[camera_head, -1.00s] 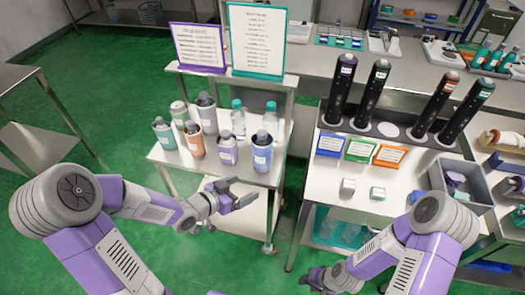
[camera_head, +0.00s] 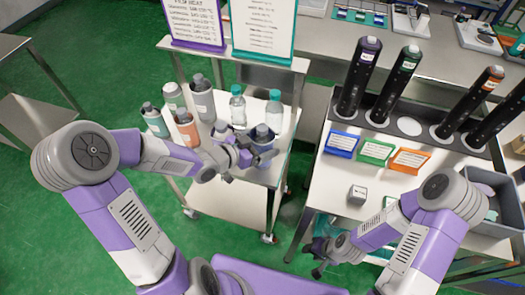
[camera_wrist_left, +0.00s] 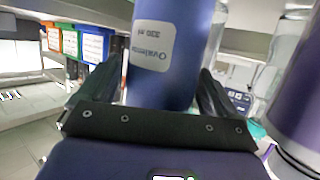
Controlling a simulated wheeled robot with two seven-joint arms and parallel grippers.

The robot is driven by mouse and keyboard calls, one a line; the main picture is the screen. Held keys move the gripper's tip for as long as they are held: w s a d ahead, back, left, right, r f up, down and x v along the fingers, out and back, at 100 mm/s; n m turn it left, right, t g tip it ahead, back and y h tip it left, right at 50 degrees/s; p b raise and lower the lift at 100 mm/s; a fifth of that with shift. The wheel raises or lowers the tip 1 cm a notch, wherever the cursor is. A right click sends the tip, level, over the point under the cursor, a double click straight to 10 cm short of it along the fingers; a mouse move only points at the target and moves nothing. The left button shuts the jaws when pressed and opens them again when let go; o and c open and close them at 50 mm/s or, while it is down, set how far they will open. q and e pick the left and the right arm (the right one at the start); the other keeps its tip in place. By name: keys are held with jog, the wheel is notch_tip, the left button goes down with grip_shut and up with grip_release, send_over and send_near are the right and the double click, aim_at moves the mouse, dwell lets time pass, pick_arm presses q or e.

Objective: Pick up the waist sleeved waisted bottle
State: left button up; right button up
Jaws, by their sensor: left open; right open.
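In the left wrist view this bottle (camera_wrist_left: 170,50), with a white 320 ml label, stands between the two open fingers. I see no clear contact. Its waist and sleeve edges cannot be made out. A second purple bottle (camera_head: 221,130) stands to its left, largely behind my gripper. A purple bottle also shows at the right edge of the wrist view (camera_wrist_left: 302,95). My right gripper (camera_head: 319,262) is open and empty, low before the right table.
Clear bottles (camera_head: 238,106) stand just behind the blue-violet one. Sign boards (camera_head: 264,28) rise behind. The right table carries dark tubes (camera_head: 360,75), cards (camera_head: 376,150) and a small box (camera_head: 357,194).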

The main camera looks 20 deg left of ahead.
pick_arm(q)
jog(key=shift+x, duration=1.2)
jog(key=c, duration=1.3)
